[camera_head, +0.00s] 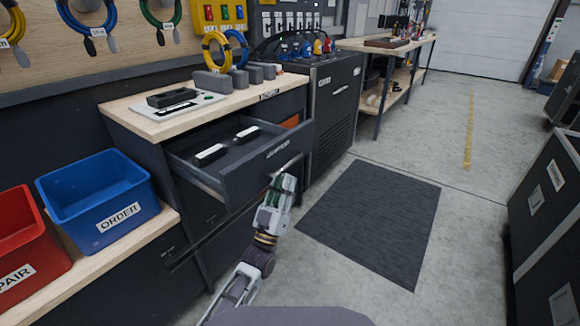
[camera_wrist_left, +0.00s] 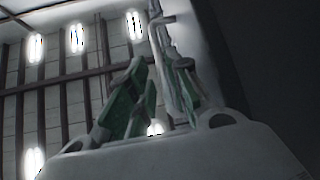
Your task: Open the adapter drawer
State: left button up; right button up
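The adapter drawer (camera_head: 245,178) is dark grey and stands pulled well out of the wooden-topped cabinet. Its label on the front is partly readable. Two dark adapters with white labels, one at the left (camera_head: 210,155) and one further back (camera_head: 247,134), lie inside. My left gripper (camera_head: 286,178) is at the handle (camera_head: 290,164) on the drawer front. In the left wrist view its green-padded fingers (camera_wrist_left: 160,80) stand apart, with a pale bar (camera_wrist_left: 170,60) between them; a gap shows beside the left finger. My right gripper is not in view.
Blue (camera_head: 100,200) and red (camera_head: 28,245) bins stand on a low shelf at left. A scale-like device (camera_head: 175,103) and grey blocks sit on the cabinet top. A dark mat (camera_head: 375,220) lies on open floor at right; dark cases (camera_head: 550,220) line the right edge.

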aim_at(289, 166)
pick_arm(q)
jog(key=shift+b+x, duration=0.7)
jog(key=shift+x, duration=2.35)
grip_shut()
